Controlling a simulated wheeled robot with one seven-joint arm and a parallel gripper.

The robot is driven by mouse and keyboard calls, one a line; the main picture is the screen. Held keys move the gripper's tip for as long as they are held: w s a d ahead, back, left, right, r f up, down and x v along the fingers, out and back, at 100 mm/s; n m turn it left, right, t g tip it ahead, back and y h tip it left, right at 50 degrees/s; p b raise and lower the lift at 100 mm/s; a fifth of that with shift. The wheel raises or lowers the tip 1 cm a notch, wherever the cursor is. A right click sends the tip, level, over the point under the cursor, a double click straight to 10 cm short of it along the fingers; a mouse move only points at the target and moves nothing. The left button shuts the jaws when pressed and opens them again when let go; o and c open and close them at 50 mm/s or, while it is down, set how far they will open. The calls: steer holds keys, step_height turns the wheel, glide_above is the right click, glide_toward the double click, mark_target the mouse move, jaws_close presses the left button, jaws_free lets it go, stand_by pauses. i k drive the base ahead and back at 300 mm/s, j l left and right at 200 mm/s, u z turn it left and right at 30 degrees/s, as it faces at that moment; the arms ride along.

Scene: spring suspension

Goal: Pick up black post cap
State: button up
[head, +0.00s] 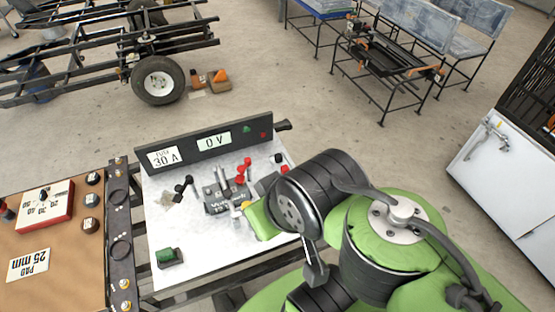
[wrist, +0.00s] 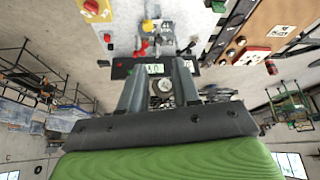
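A small black two-ended piece (head: 183,186) lies at the left of the white table top, and a small black knob (head: 278,158) shows near its back right corner. Either may be the black post cap; I cannot tell which. Red pieces (head: 243,168) stand near a grey device (head: 222,193) in the middle of the table. In the wrist view my gripper (wrist: 160,78) has its two grey fingers apart, with nothing held between them. In the head view my arm covers the table's right side and hides the gripper.
A black panel (head: 205,148) with "30 A" and "0 V" displays stands along the table's back edge. A green block (head: 169,257) lies at the front left. A brown board (head: 60,245) with a red box (head: 45,205) and several dark knobs adjoins on the left.

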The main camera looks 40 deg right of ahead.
mark_target(279, 158)
steer(key=k+l+u, duration=0.5)
steer(key=l, duration=0.3)
steer(key=k+l+u, duration=0.5)
steer(key=l, duration=0.2)
steer(key=l+u, duration=0.2)
steer(key=l, duration=0.2)
steer(key=k+l+u, duration=0.2)
steer(key=l, duration=0.15)
steer(key=k+l+u, duration=0.1)
steer(key=l+u, duration=0.15)
steer(key=k+l+u, duration=0.2)
steer(key=l, duration=0.25)
steer(key=i+l+u, duration=0.25)
steer(key=l, duration=0.15)
steer(key=l+u, duration=0.3)
steer(key=i+l+u, duration=0.25)
steer(key=l, duration=0.25)
steer(key=i+l+u, duration=0.2)
steer(key=l+u, duration=0.15)
steer(key=l, duration=0.1)
